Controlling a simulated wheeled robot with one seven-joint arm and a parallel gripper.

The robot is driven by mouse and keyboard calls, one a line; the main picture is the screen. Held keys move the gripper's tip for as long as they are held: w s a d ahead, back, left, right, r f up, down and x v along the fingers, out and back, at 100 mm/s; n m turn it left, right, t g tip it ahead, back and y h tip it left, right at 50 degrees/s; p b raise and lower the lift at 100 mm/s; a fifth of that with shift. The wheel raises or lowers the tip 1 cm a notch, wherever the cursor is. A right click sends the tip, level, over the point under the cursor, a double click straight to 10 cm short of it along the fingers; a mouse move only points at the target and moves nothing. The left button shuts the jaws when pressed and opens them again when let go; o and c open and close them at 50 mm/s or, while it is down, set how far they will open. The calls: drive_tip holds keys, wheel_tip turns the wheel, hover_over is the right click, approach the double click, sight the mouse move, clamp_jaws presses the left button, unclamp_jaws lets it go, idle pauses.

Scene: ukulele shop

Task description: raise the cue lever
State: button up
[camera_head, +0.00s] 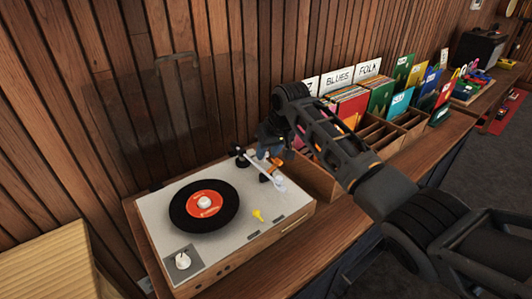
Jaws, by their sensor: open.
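The turntable (165,212) stands on the wooden counter with a black record (184,214) with an orange label on its platter. The pale tonearm (258,169) runs from its dark pivot at the back to a white end at the right, clear of the record. A small yellow piece (258,215) sits on the deck right of the record; it may be the cue lever, but I cannot tell for sure. My gripper (271,172) hangs over the deck's back right part, close to the tonearm.
Wooden record bins (375,134) with several sleeves and genre cards stand right of the turntable, close to my arm. A slatted wood wall (120,90) rises behind. A white knob (183,261) is at the deck's front left. The counter strip before the turntable is clear.

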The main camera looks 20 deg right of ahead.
sight(265, 158)
drive_tip(key=shift+x, duration=1.15)
drive_tip(key=shift+c, duration=0.3)
clamp_jaws()
